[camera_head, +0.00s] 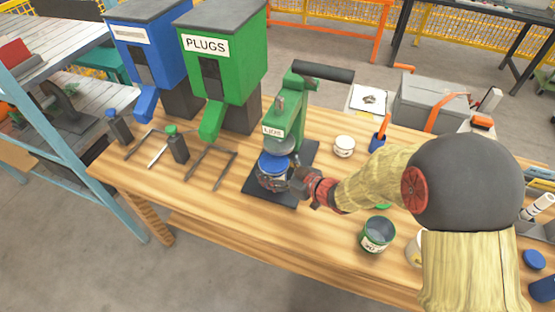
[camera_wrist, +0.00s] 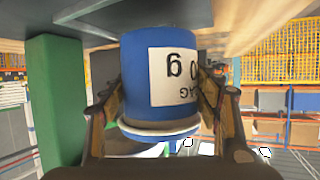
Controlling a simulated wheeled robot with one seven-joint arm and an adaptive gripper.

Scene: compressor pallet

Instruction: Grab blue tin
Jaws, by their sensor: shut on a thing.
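The blue tin (camera_head: 274,167) stands at the green press labelled "LIDS" (camera_head: 291,112), on its dark base plate (camera_head: 262,196). In the wrist view the blue tin (camera_wrist: 160,70) has a white label and appears upside down, between my two fingers. My gripper (camera_head: 291,182) reaches in from the right and is shut on the tin; it also shows in the wrist view (camera_wrist: 162,110). The gripper hides part of the tin's lower side in the head view. I cannot tell whether the tin touches the base plate.
Green "PLUGS" (camera_head: 222,75) and blue (camera_head: 152,50) dispensers stand at the back left. An open green-rimmed tin (camera_head: 377,234) is at front right. A small white tub (camera_head: 344,146) and a blue cup (camera_head: 378,142) stand right of the press. The wooden table's (camera_head: 210,205) front left is clear.

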